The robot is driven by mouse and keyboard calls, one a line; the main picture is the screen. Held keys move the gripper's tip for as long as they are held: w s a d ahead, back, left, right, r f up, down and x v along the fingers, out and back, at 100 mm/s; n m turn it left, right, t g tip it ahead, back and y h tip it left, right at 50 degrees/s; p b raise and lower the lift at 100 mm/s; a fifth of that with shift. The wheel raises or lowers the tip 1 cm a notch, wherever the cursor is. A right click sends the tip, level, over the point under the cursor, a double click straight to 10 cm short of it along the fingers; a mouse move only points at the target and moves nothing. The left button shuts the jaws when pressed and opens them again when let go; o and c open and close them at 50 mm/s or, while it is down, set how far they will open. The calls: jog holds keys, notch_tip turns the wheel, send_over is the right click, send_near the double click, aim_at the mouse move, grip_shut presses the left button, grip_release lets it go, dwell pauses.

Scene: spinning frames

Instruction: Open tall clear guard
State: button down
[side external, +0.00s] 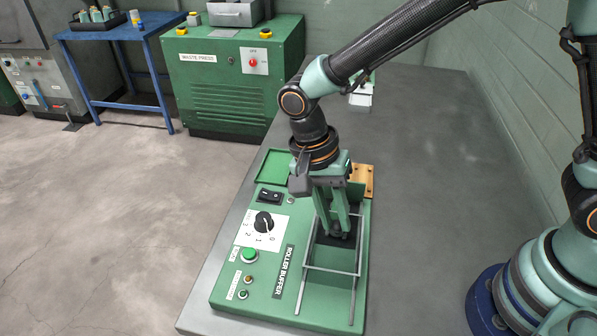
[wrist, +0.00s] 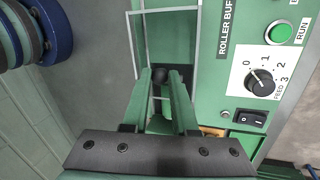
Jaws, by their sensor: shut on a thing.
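The tall clear guard (side external: 330,271) is a see-through panel in a thin grey metal frame over the bay of the green roller buffer (side external: 228,285). Its frame also shows in the wrist view (wrist: 168,9). My gripper (side external: 338,230) points down at the far part of the bay. In the wrist view, my gripper (wrist: 161,74) has its fingers close together around a small dark round knob (wrist: 159,75). The fingers hide part of the knob. I cannot tell the guard's exact angle.
The buffer's panel has a feed dial (side external: 264,222), a green run button (side external: 249,256) and a black rocker switch (side external: 269,196). A wooden block (side external: 362,178) sits at its far corner. The grey bench (side external: 430,200) is clear to the right. A wall (side external: 530,120) stands beyond it.

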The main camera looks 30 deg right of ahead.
aim_at(336, 256)
jog(key=s+a, duration=0.3)
jog(key=shift+s+a, duration=0.1)
jog(key=shift+a, duration=0.15)
jog(key=c, duration=0.7)
grip_release()
jog(key=shift+d, duration=0.1)
jog(key=v, duration=1.2)
jog(key=shift+s+r, duration=0.1)
jog(key=shift+s, duration=0.1)
